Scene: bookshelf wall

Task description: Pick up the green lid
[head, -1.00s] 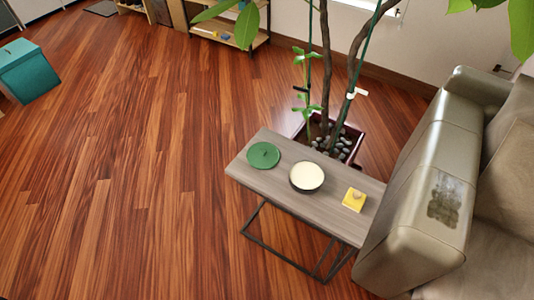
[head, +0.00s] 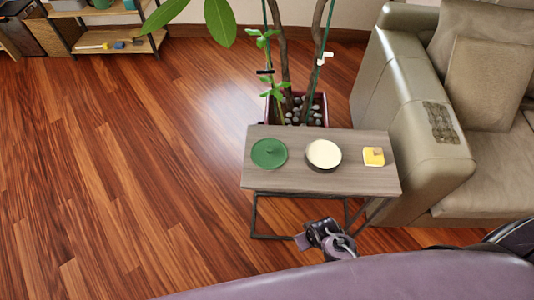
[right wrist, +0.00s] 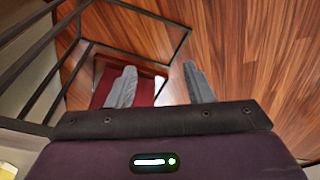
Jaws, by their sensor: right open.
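The green lid (head: 269,153), round with a small knob, lies flat on the left part of the grey wooden side table (head: 320,182). The lid does not show in that view. My left gripper is not in view.
A yellow block-like item (head: 373,157) sits at the table's right end. A potted plant (head: 300,105) stands behind the table. A beige sofa (head: 425,130) is close on the right. The wooden floor (head: 130,170) to the left is open. A low shelf (head: 110,45) stands at the back left.

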